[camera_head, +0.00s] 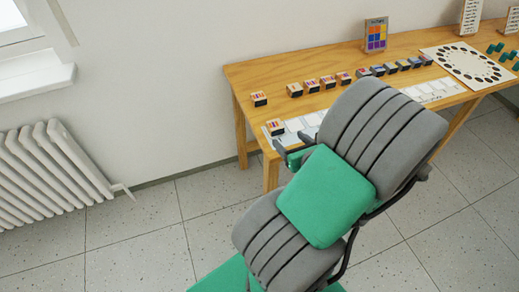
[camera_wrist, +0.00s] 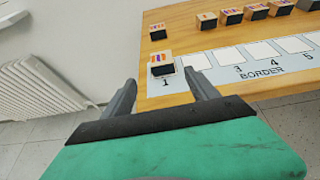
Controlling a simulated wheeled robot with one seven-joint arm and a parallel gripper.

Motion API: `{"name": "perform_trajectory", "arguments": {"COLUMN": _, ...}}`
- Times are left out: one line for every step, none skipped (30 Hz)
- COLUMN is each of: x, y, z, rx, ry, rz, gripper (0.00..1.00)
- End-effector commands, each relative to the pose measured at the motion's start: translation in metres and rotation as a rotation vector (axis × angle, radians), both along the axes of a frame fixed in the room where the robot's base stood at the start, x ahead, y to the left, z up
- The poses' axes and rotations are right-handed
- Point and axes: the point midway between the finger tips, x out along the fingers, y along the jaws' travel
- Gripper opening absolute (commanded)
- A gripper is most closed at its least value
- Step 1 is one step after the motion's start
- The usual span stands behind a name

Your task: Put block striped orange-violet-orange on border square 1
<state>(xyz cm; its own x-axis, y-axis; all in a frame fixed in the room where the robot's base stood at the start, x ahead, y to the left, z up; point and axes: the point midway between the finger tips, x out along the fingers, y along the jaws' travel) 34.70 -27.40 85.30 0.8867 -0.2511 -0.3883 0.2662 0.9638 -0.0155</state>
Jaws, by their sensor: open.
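A block with orange and violet stripes on its pale top (camera_wrist: 161,58) sits upright on the white border square marked 1 (camera_wrist: 151,81), at the left end of the border strip. It also shows in the head view (camera_head: 275,125) at the table's front left corner. My gripper (camera_wrist: 161,77) is open, its two fingers to the left and right of the block in the wrist view, with the block just beyond the tips. Nothing is between the fingers. In the head view my gripper (camera_head: 293,147) is at the table's front edge, just in front of the block.
The wooden table (camera_head: 250,80) carries a row of several more blocks behind the border strip (camera_wrist: 240,72). A single block (camera_head: 259,99) stands behind the left end. The strip's visible squares to the right are bare. A colour chart (camera_head: 376,35) stands at the back.

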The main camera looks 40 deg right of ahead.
Motion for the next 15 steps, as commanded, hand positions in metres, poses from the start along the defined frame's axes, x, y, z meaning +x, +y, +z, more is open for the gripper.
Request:
{"name": "perform_trajectory", "arguments": {"x": 0.006, "y": 0.008, "z": 0.0, "rx": -0.034, "ry": 0.026, "rz": 0.05, "gripper": 0.69}}
{"name": "perform_trajectory", "arguments": {"x": 0.011, "y": 0.015, "z": -0.002, "rx": -0.071, "ry": 0.053, "rz": 0.099, "gripper": 0.69}}
{"name": "perform_trajectory", "arguments": {"x": 0.02, "y": 0.03, "z": -0.005, "rx": -0.136, "ry": 0.101, "rz": 0.19, "gripper": 0.69}}
{"name": "perform_trajectory", "arguments": {"x": 0.027, "y": 0.043, "z": -0.007, "rx": -0.201, "ry": 0.144, "rz": 0.279, "gripper": 0.69}}
{"name": "perform_trajectory", "arguments": {"x": 0.033, "y": 0.058, "z": -0.01, "rx": -0.278, "ry": 0.191, "rz": 0.38, "gripper": 0.69}}
{"name": "perform_trajectory", "arguments": {"x": 0.041, "y": 0.081, "z": -0.013, "rx": -0.397, "ry": 0.255, "rz": 0.535, "gripper": 0.69}}
{"name": "perform_trajectory", "arguments": {"x": 0.045, "y": 0.097, "z": -0.016, "rx": -0.495, "ry": 0.303, "rz": 0.66, "gripper": 0.69}}
{"name": "perform_trajectory", "arguments": {"x": 0.048, "y": 0.114, "z": -0.017, "rx": -0.599, "ry": 0.346, "rz": 0.788, "gripper": 0.69}}
{"name": "perform_trajectory", "arguments": {"x": 0.049, "y": 0.134, "z": -0.019, "rx": -0.738, "ry": 0.398, "rz": 0.959, "gripper": 0.69}}
{"name": "perform_trajectory", "arguments": {"x": 0.049, "y": 0.148, "z": -0.019, "rx": -0.846, "ry": 0.428, "rz": 1.085, "gripper": 0.69}}
{"name": "perform_trajectory", "arguments": {"x": 0.048, "y": 0.162, "z": -0.018, "rx": -0.953, "ry": 0.455, "rz": 1.212, "gripper": 0.69}}
{"name": "perform_trajectory", "arguments": {"x": 0.046, "y": 0.179, "z": -0.015, "rx": -1.098, "ry": 0.48, "rz": 1.381, "gripper": 0.69}}
{"name": "perform_trajectory", "arguments": {"x": 0.043, "y": 0.19, "z": -0.011, "rx": -1.209, "ry": 0.493, "rz": 1.503, "gripper": 0.69}}
{"name": "perform_trajectory", "arguments": {"x": 0.041, "y": 0.201, "z": -0.006, "rx": -1.317, "ry": 0.499, "rz": 1.622, "gripper": 0.69}}
{"name": "perform_trajectory", "arguments": {"x": 0.036, "y": 0.215, "z": 0.002, "rx": -1.459, "ry": 0.5, "rz": 1.778, "gripper": 0.69}}
